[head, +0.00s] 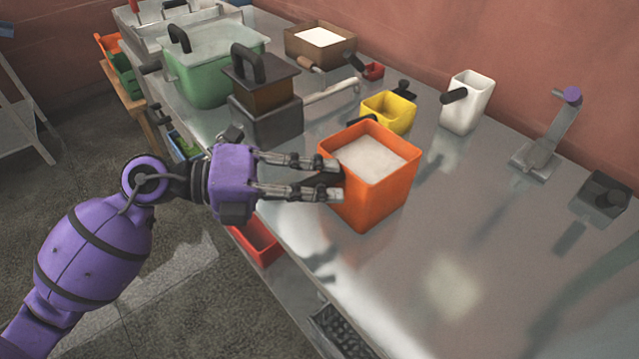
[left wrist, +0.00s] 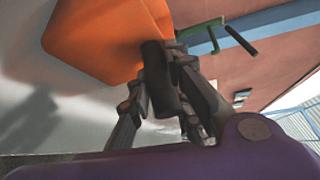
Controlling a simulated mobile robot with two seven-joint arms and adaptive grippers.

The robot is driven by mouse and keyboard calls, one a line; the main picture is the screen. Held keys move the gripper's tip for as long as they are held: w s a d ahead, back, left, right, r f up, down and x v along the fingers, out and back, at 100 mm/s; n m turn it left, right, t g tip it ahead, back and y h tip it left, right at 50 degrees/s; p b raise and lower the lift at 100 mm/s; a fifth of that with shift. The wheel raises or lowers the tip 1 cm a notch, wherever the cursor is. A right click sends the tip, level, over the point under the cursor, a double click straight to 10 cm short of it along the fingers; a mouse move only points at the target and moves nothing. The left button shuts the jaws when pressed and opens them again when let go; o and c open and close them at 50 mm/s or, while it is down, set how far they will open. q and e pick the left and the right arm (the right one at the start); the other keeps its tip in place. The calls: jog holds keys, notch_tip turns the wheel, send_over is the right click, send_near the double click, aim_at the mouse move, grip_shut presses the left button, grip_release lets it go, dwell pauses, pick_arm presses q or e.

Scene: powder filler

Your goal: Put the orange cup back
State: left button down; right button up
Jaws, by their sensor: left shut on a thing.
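The orange cup (head: 375,195) is a square, open container filled near the top with white powder. It looks upright, at the near side of the metal table. My left gripper (head: 335,180) reaches it from the left and is shut on its dark handle, which shows between the fingers in the left wrist view (left wrist: 158,80). The cup's orange wall (left wrist: 100,40) fills the upper left of that view. I cannot tell whether the cup's base touches the table. My right gripper is not in view.
A yellow cup (head: 387,112) stands just behind the orange one, and a white cup (head: 468,103) farther right. A dark lidded box (head: 265,118) and a green pot (head: 208,75) stand at the back left. The metal table (head: 470,240) is clear at the front right.

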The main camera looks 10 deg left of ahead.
pick_arm(q)
jog(key=c, duration=1.6)
grip_release()
jog(key=shift+a, duration=0.1)
jog(key=shift+s+a, duration=0.15)
jog(key=shift+a, duration=0.15)
jog(key=b+v, duration=0.1)
jog(key=v, duration=1)
jog(key=shift+s+b, duration=0.1)
jog(key=shift+b, duration=0.2)
